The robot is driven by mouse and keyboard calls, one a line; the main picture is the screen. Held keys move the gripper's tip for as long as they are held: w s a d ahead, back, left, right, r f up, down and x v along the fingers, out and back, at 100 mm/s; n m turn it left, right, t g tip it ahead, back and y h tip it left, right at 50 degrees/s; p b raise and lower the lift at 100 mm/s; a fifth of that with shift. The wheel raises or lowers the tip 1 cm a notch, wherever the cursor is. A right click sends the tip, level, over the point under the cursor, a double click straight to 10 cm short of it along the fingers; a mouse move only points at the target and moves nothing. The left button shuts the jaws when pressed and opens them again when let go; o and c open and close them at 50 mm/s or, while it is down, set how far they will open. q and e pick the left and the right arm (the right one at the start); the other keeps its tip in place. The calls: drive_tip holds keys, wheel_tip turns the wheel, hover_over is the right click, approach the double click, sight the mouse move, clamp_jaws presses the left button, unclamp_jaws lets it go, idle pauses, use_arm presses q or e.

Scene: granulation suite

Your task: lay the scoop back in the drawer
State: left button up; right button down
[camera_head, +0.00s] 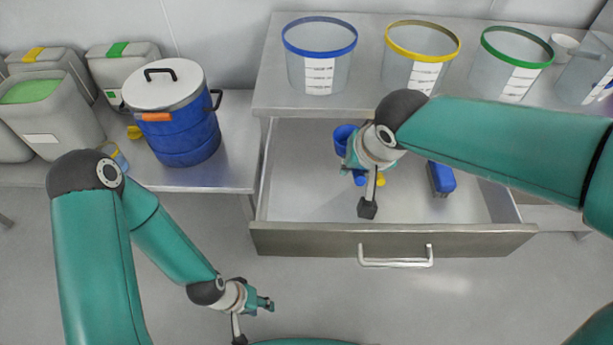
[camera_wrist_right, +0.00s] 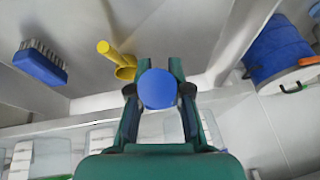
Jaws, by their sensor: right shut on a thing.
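My right gripper (camera_head: 352,160) is over the inside of the open drawer (camera_head: 310,185), shut on a blue scoop (camera_head: 344,138). Its blue round end shows between the fingers in the right wrist view (camera_wrist_right: 157,88). The gripper and wrist hide part of the scoop in the head view, and I cannot tell whether it touches the drawer floor. My left gripper (camera_head: 266,303) hangs low in front of the drawer, away from it; its fingers are too small to judge.
In the drawer lie a yellow scoop (camera_wrist_right: 116,60) and a blue brush (camera_head: 441,179). Clear tubs with blue (camera_head: 320,65), yellow (camera_head: 420,65) and green (camera_head: 512,70) rims stand on the counter above. A blue drum (camera_head: 185,135) stands left of the drawer. The drawer's front left floor is bare.

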drive_tip(key=s+a+f+b, duration=0.4)
drive_tip(key=f+b, duration=0.1)
drive_tip(key=b, duration=0.4)
drive_tip(key=shift+m, duration=0.3)
drive_tip(key=w+a+f, duration=0.1)
drive_tip(key=w, duration=0.2)
drive_tip(key=w+a+f, duration=0.1)
drive_tip(key=w+f, duration=0.1)
drive_tip(key=w, duration=0.1)
drive_tip(key=w+a+f, duration=0.1)
drive_tip(key=w+f, duration=0.1)
drive_tip(key=w, duration=0.2)
drive_tip(key=shift+w+a+f, duration=0.1)
drive_tip(key=shift+a, duration=0.25)
drive_tip(key=w+f, duration=0.1)
drive_tip(key=w+a+f+b, duration=0.1)
drive_tip(key=w, duration=0.1)
drive_tip(key=shift+f, duration=0.25)
use_arm(q)
wheel_tip(320, 180, down, 12)
drive_tip(key=shift+f, duration=0.25)
use_arm(e)
drive_tip(key=c, duration=1.1)
unclamp_jaws()
